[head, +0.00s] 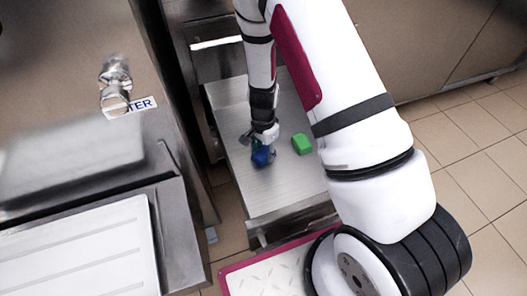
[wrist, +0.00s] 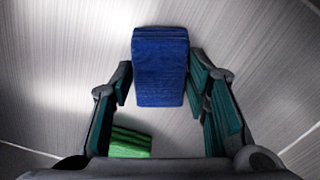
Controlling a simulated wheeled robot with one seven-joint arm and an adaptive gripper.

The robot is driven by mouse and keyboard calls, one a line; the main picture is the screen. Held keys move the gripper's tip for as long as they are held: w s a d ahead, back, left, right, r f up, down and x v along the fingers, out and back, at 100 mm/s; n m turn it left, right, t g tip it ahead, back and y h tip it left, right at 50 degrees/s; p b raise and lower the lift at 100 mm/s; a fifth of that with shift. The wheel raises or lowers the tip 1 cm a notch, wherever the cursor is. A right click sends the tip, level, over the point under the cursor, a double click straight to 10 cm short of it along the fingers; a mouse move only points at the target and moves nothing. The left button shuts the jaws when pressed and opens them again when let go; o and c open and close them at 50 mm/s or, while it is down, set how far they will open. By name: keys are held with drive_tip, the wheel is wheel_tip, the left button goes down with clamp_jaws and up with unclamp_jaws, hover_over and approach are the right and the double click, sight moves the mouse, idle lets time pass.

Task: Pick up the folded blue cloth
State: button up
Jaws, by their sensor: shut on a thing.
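The folded blue cloth (wrist: 160,68) is a thick dark blue block of stacked layers between the fingers of my gripper (wrist: 160,90) in the wrist view. My gripper is shut on it, with a finger at each side. In the head view my gripper (head: 261,143) points down over the metal table, with the blue cloth (head: 262,157) at its fingertips. I cannot tell whether the cloth still touches the table.
A folded green cloth (head: 302,144) lies on the metal table (head: 270,195) just right of the gripper; it also shows in the wrist view (wrist: 130,142). A steel machine with a tap (head: 115,85) stands on the left. The table's front part is clear.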

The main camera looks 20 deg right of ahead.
sight(264, 155)
drive_tip(key=shift+r, duration=0.5)
drive_tip(key=shift+s+a+r+p, duration=0.1)
drive_tip(key=shift+s+r+p, duration=0.15)
drive_tip(key=shift+r+p, duration=0.35)
drive_tip(key=shift+s+a+r+p, duration=0.1)
drive_tip(key=shift+s+r+p, duration=0.2)
drive_tip(key=shift+r, duration=0.35)
drive_tip(key=s+a, duration=0.1)
drive_tip(key=s, duration=0.3)
drive_tip(key=s+a+p, duration=0.1)
drive_tip(key=s+a, duration=0.1)
drive_tip(key=s, duration=0.3)
drive_tip(key=s+a+r, duration=0.1)
drive_tip(key=s, duration=0.4)
drive_tip(key=shift+s+a+r, duration=0.1)
drive_tip(key=shift+s+a, duration=0.05)
drive_tip(key=shift+a, duration=0.05)
